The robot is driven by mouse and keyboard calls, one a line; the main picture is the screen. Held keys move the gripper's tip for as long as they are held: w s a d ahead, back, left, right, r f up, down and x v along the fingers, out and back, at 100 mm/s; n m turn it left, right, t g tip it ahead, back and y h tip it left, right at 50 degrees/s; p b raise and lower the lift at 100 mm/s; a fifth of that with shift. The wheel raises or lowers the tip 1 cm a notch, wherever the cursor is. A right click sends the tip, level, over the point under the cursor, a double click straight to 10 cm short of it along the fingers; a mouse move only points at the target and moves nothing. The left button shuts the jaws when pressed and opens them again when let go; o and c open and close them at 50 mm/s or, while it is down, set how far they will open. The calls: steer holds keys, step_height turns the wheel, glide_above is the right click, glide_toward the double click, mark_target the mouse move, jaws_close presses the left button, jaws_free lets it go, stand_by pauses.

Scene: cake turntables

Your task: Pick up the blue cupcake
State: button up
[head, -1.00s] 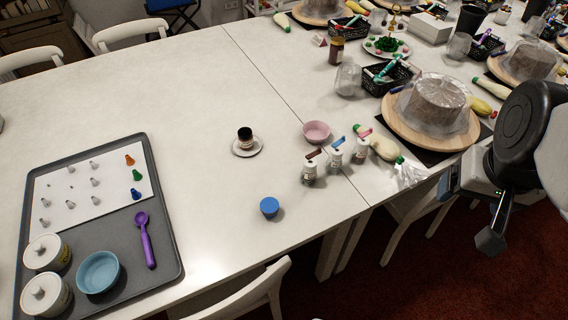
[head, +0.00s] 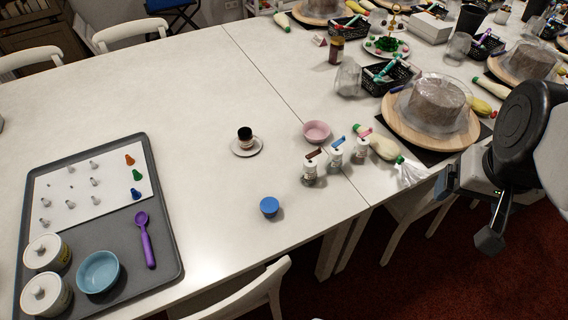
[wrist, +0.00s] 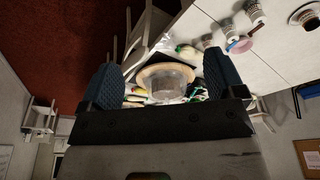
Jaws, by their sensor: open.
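The blue cupcake (head: 269,207) stands upright on the white table near its front edge, in the middle of the head view. I cannot pick it out in the wrist view. My gripper (head: 446,182) is at the right of the head view, beyond the table's front edge and well to the right of the cupcake. In the wrist view my gripper (wrist: 161,62) has its two blue-grey fingers wide apart with nothing between them. A covered cake shows in the distance beyond them.
Several small bottles (head: 336,158) and a pink bowl (head: 317,131) stand right of the cupcake. A grey tray (head: 168,235) lies to the left. A chair (head: 262,290) stands at the front edge. The covered cake (head: 436,105) is near my arm.

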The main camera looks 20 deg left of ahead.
steer(key=w+a+f+m+g+y, duration=0.2)
steer(key=a+f+m+y, duration=0.35)
steer(key=a, duration=0.85)
steer(key=m+t+y, duration=0.2)
steer(key=m+y, duration=0.5)
steer(key=m, duration=0.4)
glide_above(275, 208)
steer(key=s+d, duration=0.2)
steer(key=d, duration=0.5)
step_height(275, 208, down, 18)
steer(key=f+m, duration=0.2)
steer(key=f, duration=0.1)
steer(key=a+f+m+t, duration=0.1)
steer(key=f, duration=0.2)
steer(key=a+f+m+t, duration=0.1)
steer(key=f+m, duration=0.1)
steer(key=f, duration=0.1)
steer(key=shift+a+f+m, duration=0.1)
steer(key=shift+a+m, duration=0.05)
steer(key=shift+m, duration=0.2)
steer(key=shift+w, duration=0.1)
steer(key=shift+x, duration=1.25)
